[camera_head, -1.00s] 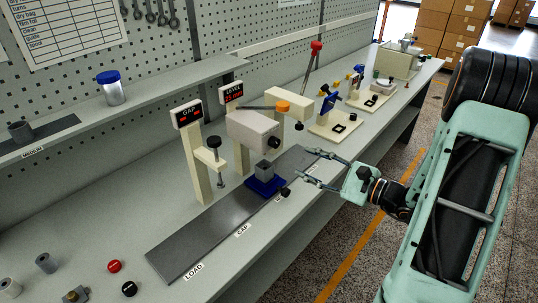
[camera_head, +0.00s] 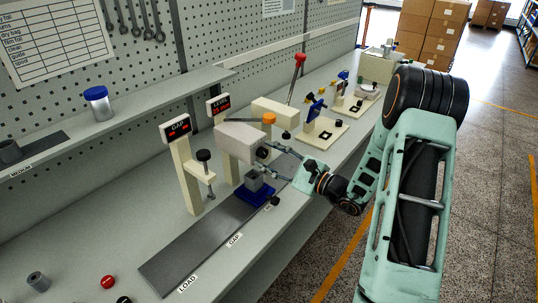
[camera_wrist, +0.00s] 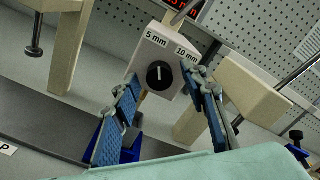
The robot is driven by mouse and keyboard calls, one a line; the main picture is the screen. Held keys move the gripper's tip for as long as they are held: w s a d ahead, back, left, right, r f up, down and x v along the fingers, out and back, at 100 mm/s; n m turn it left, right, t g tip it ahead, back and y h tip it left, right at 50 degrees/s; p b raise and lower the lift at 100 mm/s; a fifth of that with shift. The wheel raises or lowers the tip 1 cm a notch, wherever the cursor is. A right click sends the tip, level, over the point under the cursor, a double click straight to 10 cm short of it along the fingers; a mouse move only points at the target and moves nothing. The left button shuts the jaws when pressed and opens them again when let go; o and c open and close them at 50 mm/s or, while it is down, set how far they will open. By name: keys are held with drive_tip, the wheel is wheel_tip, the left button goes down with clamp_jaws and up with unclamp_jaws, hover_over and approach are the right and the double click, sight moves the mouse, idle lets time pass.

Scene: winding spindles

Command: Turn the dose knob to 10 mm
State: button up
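The dose knob (camera_wrist: 159,75) is a round black dial on the front of a pale grey box (camera_wrist: 165,45). Its white mark points up in the wrist view, between the "5 mm" label (camera_wrist: 155,39) and the "10 mm" label (camera_wrist: 187,54). The box also shows in the head view (camera_head: 238,140), where the knob is hard to make out behind my fingers. My gripper (camera_wrist: 165,88) is open, its blue-padded fingers on either side of the knob's line of view, with a gap to each side. In the head view my gripper (camera_head: 264,157) is close in front of the box.
The GAP display post (camera_head: 187,180) stands left. A cream arm (camera_head: 275,112) with an orange cap stands behind. More fixtures line the bench to the right.

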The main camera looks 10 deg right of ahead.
drive_tip(key=shift+c, duration=0.3)
clamp_jaws()
drive_tip(key=m, duration=0.5)
drive_tip(key=shift+m, duration=0.3)
drive_tip(key=m+p, duration=0.1)
drive_tip(key=m, duration=0.2)
drive_tip(key=shift+p, duration=0.3)
drive_tip(key=shift+m+p, duration=0.5)
drive_tip(key=shift+m, duration=1.3)
